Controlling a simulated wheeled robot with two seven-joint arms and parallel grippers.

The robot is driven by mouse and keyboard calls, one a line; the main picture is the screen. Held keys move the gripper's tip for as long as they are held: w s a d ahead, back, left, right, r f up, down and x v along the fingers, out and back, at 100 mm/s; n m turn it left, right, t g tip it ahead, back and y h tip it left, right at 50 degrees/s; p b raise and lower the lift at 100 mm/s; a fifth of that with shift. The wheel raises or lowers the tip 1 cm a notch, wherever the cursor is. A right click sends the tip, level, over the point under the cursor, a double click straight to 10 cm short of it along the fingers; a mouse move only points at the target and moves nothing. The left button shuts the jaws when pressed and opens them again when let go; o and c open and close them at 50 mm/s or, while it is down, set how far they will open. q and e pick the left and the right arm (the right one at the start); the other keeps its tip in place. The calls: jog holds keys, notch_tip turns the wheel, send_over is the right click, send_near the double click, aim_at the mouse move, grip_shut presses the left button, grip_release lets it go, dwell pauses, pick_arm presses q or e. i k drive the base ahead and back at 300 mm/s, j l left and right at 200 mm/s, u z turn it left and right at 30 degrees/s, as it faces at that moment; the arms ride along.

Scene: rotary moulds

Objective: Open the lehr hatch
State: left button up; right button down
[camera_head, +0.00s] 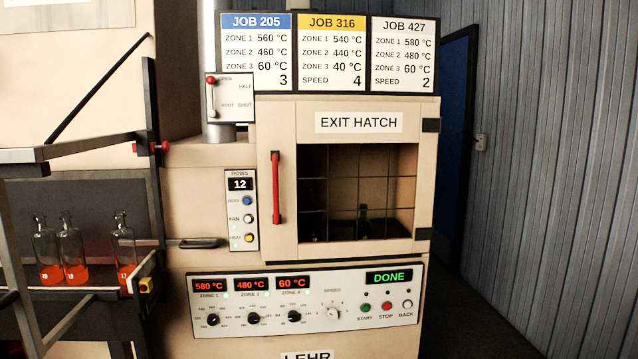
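The lehr (212,200) is a large cream cabinet in the middle of the head view. Its exit hatch (345,258) looks shut, with a label (359,122) reading EXIT HATCH. An upright red handle (276,187) is on the hatch's left side, and dark hinges (431,125) are on its right. Through the gridded window I see a dark inside and a green bottle-like shape (363,222). The display (389,277) below reads DONE. Neither of my grippers is in view, and nothing touches the handle.
Several clear bottles with orange-red contents, one bottle (122,242) among them, stand at the left among dark metal bars. A small horizontal handle (200,243) sticks out left of the hatch. A lever panel (229,97) and job boards (328,52) are above. Floor shows at the right.

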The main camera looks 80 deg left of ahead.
aim_at(281, 125)
jog(key=u, duration=2.35)
